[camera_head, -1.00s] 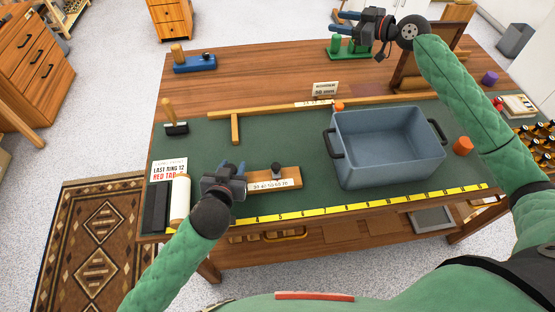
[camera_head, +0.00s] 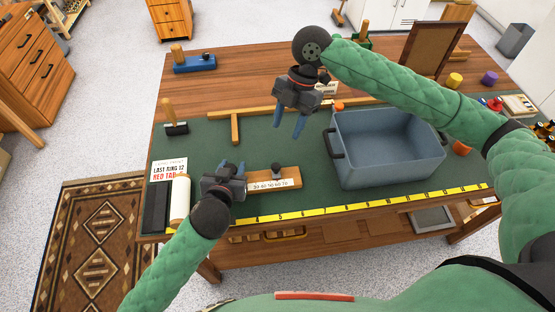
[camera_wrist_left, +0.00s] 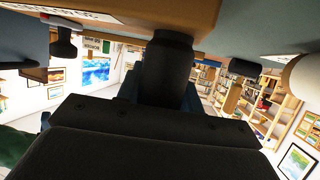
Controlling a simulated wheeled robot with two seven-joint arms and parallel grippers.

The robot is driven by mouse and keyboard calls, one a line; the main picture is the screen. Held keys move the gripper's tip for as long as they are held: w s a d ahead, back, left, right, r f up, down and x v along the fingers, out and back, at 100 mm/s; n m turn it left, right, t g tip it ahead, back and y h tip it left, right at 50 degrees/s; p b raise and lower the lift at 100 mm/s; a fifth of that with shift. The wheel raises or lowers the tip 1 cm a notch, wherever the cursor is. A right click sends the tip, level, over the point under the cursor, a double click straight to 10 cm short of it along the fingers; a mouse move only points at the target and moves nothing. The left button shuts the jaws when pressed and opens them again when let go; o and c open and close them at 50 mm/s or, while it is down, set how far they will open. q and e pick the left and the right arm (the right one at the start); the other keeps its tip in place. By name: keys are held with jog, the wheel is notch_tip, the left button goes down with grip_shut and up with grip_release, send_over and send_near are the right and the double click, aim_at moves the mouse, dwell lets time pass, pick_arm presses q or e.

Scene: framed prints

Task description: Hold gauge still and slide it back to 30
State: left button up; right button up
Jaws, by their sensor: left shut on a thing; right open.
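The gauge (camera_head: 291,176) is a wooden block with a white scale strip of small numbers along its front, lying on the green mat. A dark knob (camera_head: 276,171) stands on it, right of its middle; its exact reading is too small to tell. My left gripper (camera_head: 228,167) is shut at the gauge's left end and hides that part. In the left wrist view, a dark round post (camera_wrist_left: 167,68) stands between its fingers, against the wooden block (camera_wrist_left: 190,14). My right gripper (camera_head: 289,124) is open and empty, fingers pointing down, above the mat behind the gauge.
A grey-blue bin (camera_head: 385,165) stands right of the gauge. A wooden T-shaped rule (camera_head: 235,127) lies behind it. A white roll (camera_head: 180,198) and a printed card (camera_head: 167,170) are to the left. A yellow tape (camera_head: 350,207) runs along the front edge.

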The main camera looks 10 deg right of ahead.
aim_at(276, 166)
jog(key=x, duration=1.2)
jog(key=shift+s+d, duration=0.1)
jog(key=shift+d, duration=0.05)
grip_shut()
